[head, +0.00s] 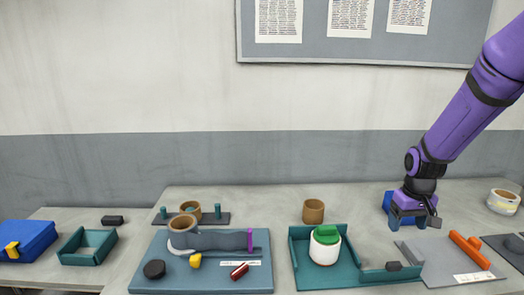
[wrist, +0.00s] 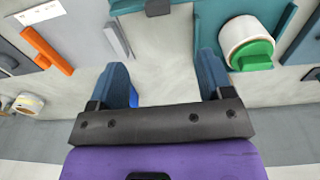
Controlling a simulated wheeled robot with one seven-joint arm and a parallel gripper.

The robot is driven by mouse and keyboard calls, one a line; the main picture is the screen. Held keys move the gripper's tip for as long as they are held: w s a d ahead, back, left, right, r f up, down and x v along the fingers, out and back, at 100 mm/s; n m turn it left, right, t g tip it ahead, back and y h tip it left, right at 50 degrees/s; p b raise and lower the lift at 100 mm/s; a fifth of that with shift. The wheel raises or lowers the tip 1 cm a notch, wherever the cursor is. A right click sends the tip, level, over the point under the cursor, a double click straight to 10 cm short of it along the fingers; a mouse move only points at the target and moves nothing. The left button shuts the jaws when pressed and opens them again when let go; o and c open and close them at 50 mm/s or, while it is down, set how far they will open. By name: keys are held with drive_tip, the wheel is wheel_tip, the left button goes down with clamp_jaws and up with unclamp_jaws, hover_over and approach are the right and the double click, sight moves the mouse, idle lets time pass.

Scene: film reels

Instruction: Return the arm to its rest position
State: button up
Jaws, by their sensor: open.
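My purple arm (head: 465,115) comes down from the upper right in the head view. My gripper (head: 416,222) points down over the back right of the bench. In the wrist view its two blue-grey fingers (wrist: 163,72) stand wide apart with nothing between them but bare bench top. A blue object (head: 388,203) stands just behind and left of the gripper and is partly hidden by it; I cannot tell whether they touch. A sliver of blue also shows beside the left finger in the wrist view (wrist: 134,96).
A teal tray (head: 298,262) holding a white roll (head: 324,253) with a green top is left of the gripper. A grey plate (head: 440,264) with an orange bar (head: 469,250) lies in front right. A tape roll (head: 503,202) stands at right. A brown cup (head: 313,211) stands at the back.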

drive_tip(key=s+a+r+t, duration=0.1)
drive_tip(key=s+a+r, duration=0.2)
drive_tip(key=s+r, duration=0.35)
drive_tip(key=s+a+r+t, duration=0.1)
drive_tip(key=s+a+r, duration=0.2)
drive_tip(key=r, duration=0.6)
drive_tip(key=s+a+r+t, duration=0.1)
drive_tip(key=s+a+r, duration=0.1)
drive_tip(key=s, duration=0.5)
drive_tip(key=s+a+r+t, duration=0.1)
drive_tip(key=s+a+r, duration=0.1)
drive_tip(key=s+r, duration=0.3)
drive_tip(key=s, duration=0.3)
drive_tip(key=shift+a+t, duration=0.25)
drive_tip(key=shift+t, duration=0.05)
